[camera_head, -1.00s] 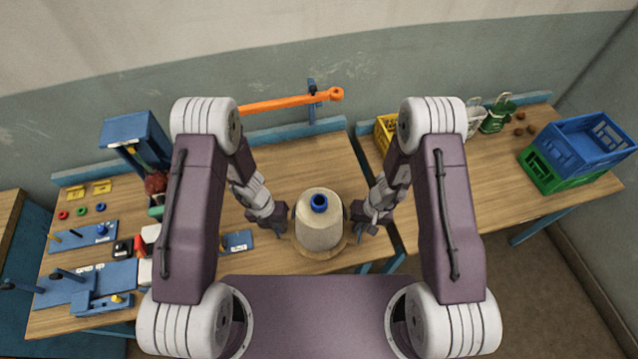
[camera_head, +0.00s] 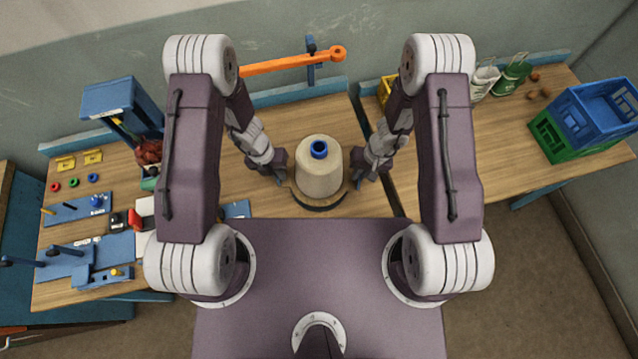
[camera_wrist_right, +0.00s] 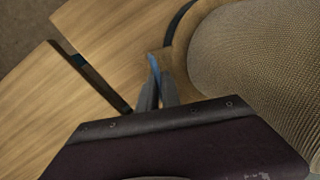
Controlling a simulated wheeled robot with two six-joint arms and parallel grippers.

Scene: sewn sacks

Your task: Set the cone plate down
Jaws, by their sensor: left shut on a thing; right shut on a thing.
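A tall beige cone of yarn (camera_head: 319,172) with a blue top stands upright on the round cone plate (camera_head: 320,206), near the front of the wooden table. My left gripper (camera_head: 281,179) is shut on the plate's left side, and my right gripper (camera_head: 357,182) is shut on its right side. In the right wrist view, the fingers (camera_wrist_right: 159,78) close on a tab at the edge of the plate (camera_wrist_right: 188,36), beside the woven side of the cone (camera_wrist_right: 255,60). I cannot tell whether the plate touches the tabletop.
Behind the cone, an orange bar (camera_head: 290,63) reaches across the table's back edge. Blue fixtures (camera_head: 85,258) and small parts lie at the left. A second table at the right carries stacked blue and green crates (camera_head: 590,112). A gap separates the tables.

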